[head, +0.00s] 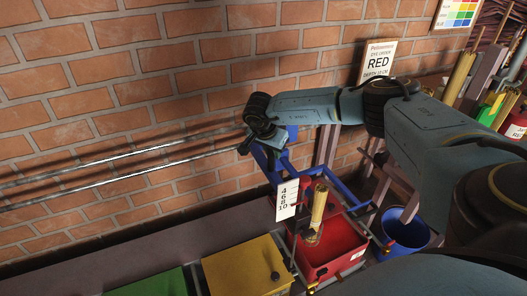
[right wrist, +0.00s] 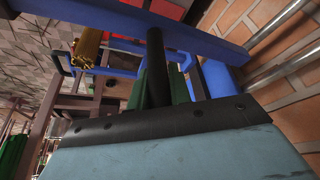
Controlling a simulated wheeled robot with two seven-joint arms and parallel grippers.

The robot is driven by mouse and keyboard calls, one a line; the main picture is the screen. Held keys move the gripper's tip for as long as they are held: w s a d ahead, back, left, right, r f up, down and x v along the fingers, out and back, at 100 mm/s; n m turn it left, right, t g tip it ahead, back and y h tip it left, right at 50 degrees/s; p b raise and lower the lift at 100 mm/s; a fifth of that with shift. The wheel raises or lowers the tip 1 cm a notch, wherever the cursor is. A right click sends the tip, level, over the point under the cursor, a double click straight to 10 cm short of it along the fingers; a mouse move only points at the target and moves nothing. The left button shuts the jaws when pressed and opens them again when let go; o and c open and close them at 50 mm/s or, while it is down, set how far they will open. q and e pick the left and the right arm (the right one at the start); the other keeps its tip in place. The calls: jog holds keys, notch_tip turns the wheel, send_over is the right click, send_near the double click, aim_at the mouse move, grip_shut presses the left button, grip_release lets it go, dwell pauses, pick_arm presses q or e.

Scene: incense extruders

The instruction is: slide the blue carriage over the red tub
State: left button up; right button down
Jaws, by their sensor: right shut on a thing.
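The blue carriage (head: 267,160) is a frame on two long rails along the brick wall, with blue arms reaching forward. It carries a brass tube (head: 319,205) and a white card marked 4, 6, 8, 10 (head: 287,199). The red tub (head: 338,257) stands below, with the tube's lower end over its left part as seen from my head. My right gripper (head: 262,143) is at the carriage's rear, by the wall, shut on a part of it. In the right wrist view a dark post (right wrist: 156,62) rises by the jaws beside the blue frame (right wrist: 217,80). My left gripper is out of view.
A sign reading RED (head: 378,62) is on the wall. The rails (head: 120,160) run clear to the left.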

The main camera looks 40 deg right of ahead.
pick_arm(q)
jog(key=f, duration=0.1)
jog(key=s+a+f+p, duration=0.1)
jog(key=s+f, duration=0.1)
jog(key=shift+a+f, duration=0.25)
pick_arm(e)
jog(key=s+d, duration=0.3)
jog(key=d, duration=0.7)
jog(key=shift+s+d, duration=0.25)
jog(key=shift+d, duration=0.1)
jog(key=c, duration=1.3)
grip_release()
jog(key=shift+d, duration=0.1)
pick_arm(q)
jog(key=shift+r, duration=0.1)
pick_arm(e)
jog(key=shift+r, duration=0.1)
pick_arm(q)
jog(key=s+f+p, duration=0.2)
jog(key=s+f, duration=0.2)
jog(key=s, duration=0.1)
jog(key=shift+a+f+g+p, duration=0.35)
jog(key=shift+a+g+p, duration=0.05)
pick_arm(e)
jog(key=v, duration=0.7)
jog(key=shift+r, duration=0.15)
